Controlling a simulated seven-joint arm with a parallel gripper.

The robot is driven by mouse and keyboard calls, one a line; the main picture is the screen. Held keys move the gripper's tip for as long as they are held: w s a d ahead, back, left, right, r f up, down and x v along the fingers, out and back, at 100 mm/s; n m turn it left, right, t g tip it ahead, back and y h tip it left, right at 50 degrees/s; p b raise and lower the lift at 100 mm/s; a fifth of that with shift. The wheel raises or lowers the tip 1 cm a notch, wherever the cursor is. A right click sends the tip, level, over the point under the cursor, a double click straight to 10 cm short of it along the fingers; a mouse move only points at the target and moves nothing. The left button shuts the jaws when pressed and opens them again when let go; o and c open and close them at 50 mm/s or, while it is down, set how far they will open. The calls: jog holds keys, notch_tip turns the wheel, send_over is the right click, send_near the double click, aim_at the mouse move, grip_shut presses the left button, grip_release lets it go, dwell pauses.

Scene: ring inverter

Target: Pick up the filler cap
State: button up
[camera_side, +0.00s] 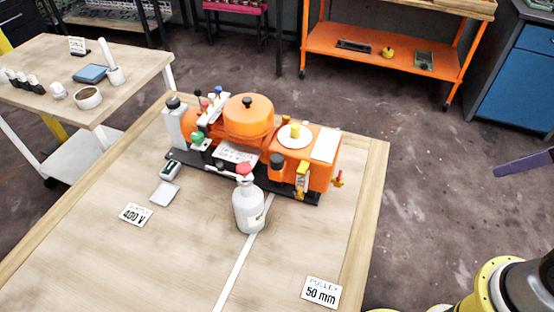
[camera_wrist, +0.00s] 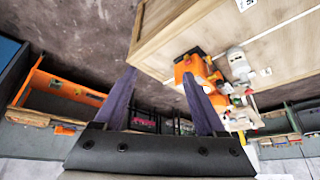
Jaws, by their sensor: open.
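The orange machine (camera_side: 250,140) stands on a dark base plate on the wooden table. On its right box is a yellow cap (camera_side: 295,130) on a white disc. A black round cap (camera_side: 276,162) sits on the front of that box. No label tells which is the filler cap. My gripper (camera_wrist: 158,64) is open and empty in the wrist view, its two purple fingers apart. One purple finger (camera_side: 523,163) shows at the right edge of the side view, well away from the machine. The orange machine also shows small in the wrist view (camera_wrist: 187,66), behind the right finger.
A white bottle with a red top (camera_side: 248,208) stands in front of the machine. Signs reading 400 V (camera_side: 136,214) and 50 mm (camera_side: 321,291) lie on the table. A side table (camera_side: 130,55) at left holds small items. An orange shelf (camera_side: 390,65) stands behind.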

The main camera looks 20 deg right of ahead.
jog(key=w+a+r+m, duration=0.2)
jog(key=w+r+m, duration=0.7)
jog(key=w+r, duration=0.3)
jog(key=m+g, duration=0.4)
jog(key=g, duration=0.2)
send_over(277, 157)
jog(key=f, duration=2.6)
jog(key=shift+w+f, duration=0.25)
jog(key=shift+w, duration=0.1)
jog(key=shift+s+f, duration=0.2)
jog(key=shift+f, duration=1.35)
jog(key=shift+s+f, duration=0.15)
jog(key=shift+f, duration=1.4)
grip_shut()
